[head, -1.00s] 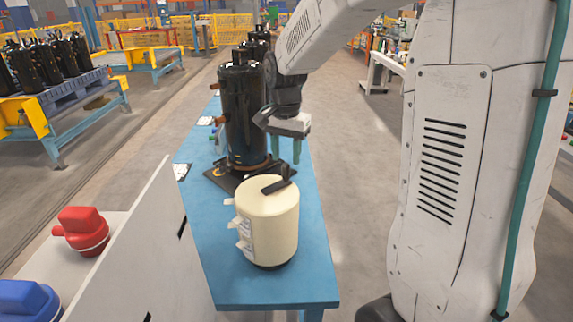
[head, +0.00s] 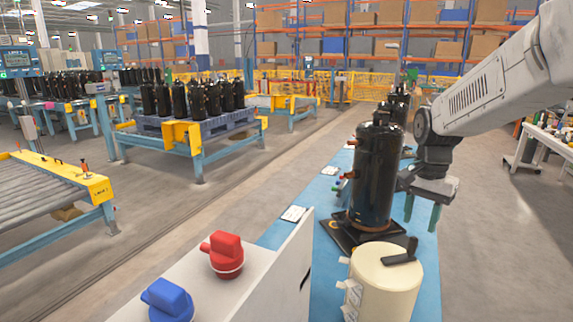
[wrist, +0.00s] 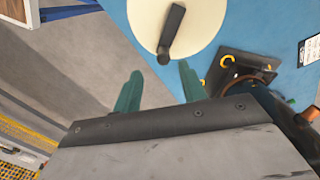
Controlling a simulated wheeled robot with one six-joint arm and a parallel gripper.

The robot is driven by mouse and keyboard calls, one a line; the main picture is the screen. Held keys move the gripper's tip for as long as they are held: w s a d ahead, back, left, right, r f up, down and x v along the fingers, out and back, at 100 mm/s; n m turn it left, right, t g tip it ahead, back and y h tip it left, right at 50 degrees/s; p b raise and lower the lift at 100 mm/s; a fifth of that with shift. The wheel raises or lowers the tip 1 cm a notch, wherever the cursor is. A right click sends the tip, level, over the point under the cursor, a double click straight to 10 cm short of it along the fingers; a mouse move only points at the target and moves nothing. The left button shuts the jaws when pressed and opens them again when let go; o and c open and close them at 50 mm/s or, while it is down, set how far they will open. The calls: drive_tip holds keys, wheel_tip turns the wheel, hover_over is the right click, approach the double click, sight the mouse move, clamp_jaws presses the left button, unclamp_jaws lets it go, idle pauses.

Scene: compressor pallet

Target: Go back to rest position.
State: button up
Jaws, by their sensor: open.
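My gripper (head: 422,214) hangs at the right of the black compressor (head: 376,178) in the head view, with its green fingers pointing down. In the wrist view the two green fingers (wrist: 160,92) are apart with nothing between them. The black compressor stands upright on a dark base plate (head: 342,240) on the blue table (head: 325,200). A cream cylinder (head: 385,285) with a dark handle on top stands on the table in front of it. The cylinder's top also shows in the wrist view (wrist: 205,25), beyond the fingertips.
A red-capped part (head: 226,252) and a blue-capped part (head: 168,298) sit on a white surface left of a white panel (head: 285,275). A pallet (head: 205,125) of black compressors stands at the back left. A roller conveyor (head: 45,195) is at far left. Grey floor lies between.

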drive_tip(key=s+a+r+n, duration=0.1)
drive_tip(key=s+a+n, duration=0.1)
drive_tip(key=s, duration=0.7)
drive_tip(key=s+a+r+n+t, duration=0.1)
drive_tip(key=s+a+n, duration=0.2)
drive_tip(key=s, duration=0.6)
drive_tip(key=s+a+r+n, duration=0.1)
drive_tip(key=s+a+n, duration=0.2)
drive_tip(key=s, duration=0.6)
drive_tip(key=shift+n+t, duration=0.3)
drive_tip(key=shift+n, duration=0.8)
